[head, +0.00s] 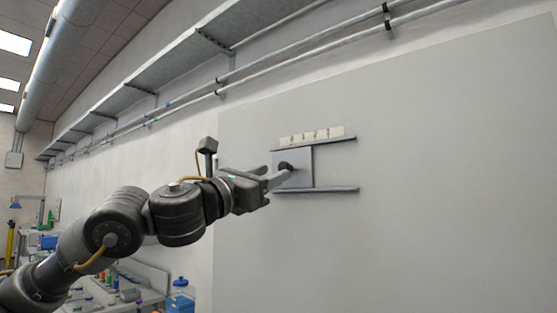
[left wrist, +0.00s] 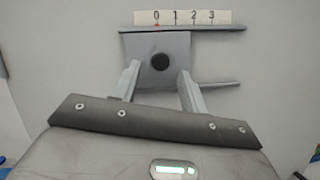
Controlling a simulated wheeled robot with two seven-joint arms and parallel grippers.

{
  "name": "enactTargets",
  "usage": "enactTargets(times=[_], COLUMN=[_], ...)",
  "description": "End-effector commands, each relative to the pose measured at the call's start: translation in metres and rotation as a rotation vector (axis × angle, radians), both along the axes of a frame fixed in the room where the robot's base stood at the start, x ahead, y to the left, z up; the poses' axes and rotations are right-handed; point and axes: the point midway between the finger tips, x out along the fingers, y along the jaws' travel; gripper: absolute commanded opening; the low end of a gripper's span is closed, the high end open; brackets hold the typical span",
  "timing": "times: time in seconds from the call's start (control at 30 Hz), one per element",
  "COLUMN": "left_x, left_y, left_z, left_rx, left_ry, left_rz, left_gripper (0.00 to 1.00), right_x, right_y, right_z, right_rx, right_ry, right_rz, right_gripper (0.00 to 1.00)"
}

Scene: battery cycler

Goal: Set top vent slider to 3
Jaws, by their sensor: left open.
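The vent slider is a grey square plate (head: 304,163) between two horizontal rails on the wall panel. It also shows in the left wrist view (left wrist: 178,46). A dark round knob (left wrist: 160,62) sits on the plate, below the 0 mark. A pale scale strip (left wrist: 183,17) above reads 0, 1, 2, 3, with a small red mark under the 0. My left gripper (head: 279,173) is open in front of the plate. In the left wrist view its fingers (left wrist: 159,76) stand either side of and just below the knob; contact cannot be told. My right gripper is not in view.
The upper rail (head: 336,141) and lower rail (head: 335,190) run on to the right of the plate, with bare panel between them. The large wall panel (head: 440,200) is otherwise clear. A bench (head: 125,297) with bottles stands at lower left.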

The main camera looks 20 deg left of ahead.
Motion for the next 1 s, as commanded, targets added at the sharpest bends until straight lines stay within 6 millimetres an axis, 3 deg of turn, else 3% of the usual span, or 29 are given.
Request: enactTargets(times=[0.1, 0.3, 0.63, 0.9, 1.0], left_x=[0.016, 0.030, 0.032, 0.032, 0.032], left_y=[-0.009, -0.016, -0.017, -0.017, -0.017], left_z=[0.011, 0.014, 0.014, 0.014, 0.014], left_rx=[0.001, 0.000, 0.000, 0.000, 0.000], left_ry=[0.002, 0.001, -0.001, -0.001, -0.001], left_rz=[0.000, 0.000, 0.000, 0.000, 0.000], left_gripper=[0.44, 0.44, 0.44, 0.08, 0.00], right_x=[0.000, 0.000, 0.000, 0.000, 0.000], right_y=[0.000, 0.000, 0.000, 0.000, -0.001], right_z=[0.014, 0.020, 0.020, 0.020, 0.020], right_rx=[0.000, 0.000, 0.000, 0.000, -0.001], right_ry=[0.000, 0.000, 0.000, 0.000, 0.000], right_rz=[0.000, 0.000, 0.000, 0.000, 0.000], right_gripper=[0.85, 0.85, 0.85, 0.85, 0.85])
